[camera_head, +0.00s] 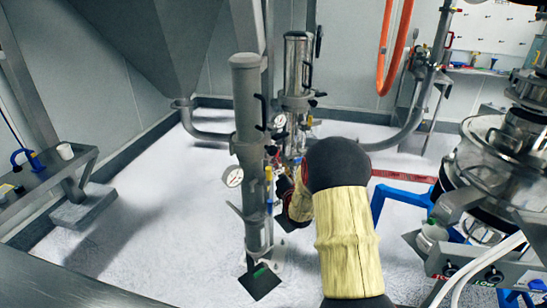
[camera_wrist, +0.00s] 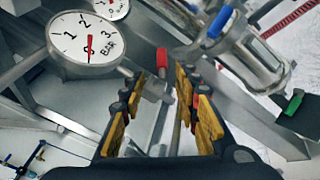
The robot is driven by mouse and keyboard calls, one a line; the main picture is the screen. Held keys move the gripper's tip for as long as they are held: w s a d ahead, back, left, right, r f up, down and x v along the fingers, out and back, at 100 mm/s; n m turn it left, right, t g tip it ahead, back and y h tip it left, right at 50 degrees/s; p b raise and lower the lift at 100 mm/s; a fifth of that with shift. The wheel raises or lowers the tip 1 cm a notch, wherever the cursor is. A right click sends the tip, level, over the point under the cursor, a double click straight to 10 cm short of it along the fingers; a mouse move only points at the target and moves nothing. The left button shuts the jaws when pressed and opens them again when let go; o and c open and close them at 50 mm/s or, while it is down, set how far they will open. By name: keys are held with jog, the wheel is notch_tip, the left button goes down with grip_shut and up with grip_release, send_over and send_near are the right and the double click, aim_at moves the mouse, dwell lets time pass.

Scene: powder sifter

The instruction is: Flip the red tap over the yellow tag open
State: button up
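A red tap handle (camera_wrist: 162,60) stands upright in the wrist view, just ahead of my fingertips and between them in the picture. My gripper (camera_wrist: 160,88) is open, with a yellow-padded finger on each side and nothing held. I cannot tell whether either finger touches the handle. In the head view my gripper (camera_head: 283,187) is small and partly hidden by my arm, close to the grey column (camera_head: 248,120). A small yellow piece (camera_head: 268,173) shows on the column's right side; I cannot tell if it is the tag. No yellow tag is clear in the wrist view.
A pressure gauge (camera_wrist: 90,40) sits left of my fingers. A blue handle (camera_wrist: 220,20) and a green handle (camera_wrist: 293,103) are at right. Metal pipes crowd the space ahead. In the head view, a sifter (camera_head: 485,150) stands at right, with open floor (camera_head: 150,210) at left.

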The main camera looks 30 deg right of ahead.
aim_at(276, 156)
jog(key=shift+b+x, duration=1.2)
jog(key=shift+x, duration=2.75)
jog(key=shift+d, duration=0.15)
jog(key=shift+c, duration=0.8)
grip_shut()
